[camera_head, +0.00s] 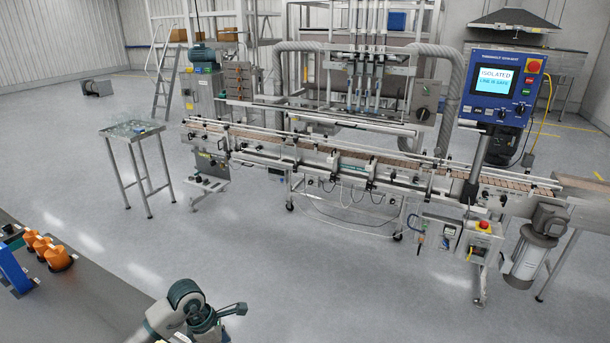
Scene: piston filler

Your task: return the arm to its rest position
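One arm of mine, which I take for the left, shows at the bottom left of the head view. It has a pale grey link and dark green joints, and bends over beside the dark bench. A small dark part, which looks like my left gripper (236,309), points to the right over open floor. It is too small and turned for me to tell whether it is open or shut. I see nothing held there. My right arm and gripper are not in view.
A dark bench (95,305) with several orange parts (48,250) and a blue piece is at the lower left. The filling line's conveyor (365,150) crosses behind. Its panel screen (494,80) reads "ISOLATED". A small table (132,133) stands left. Grey floor between is clear.

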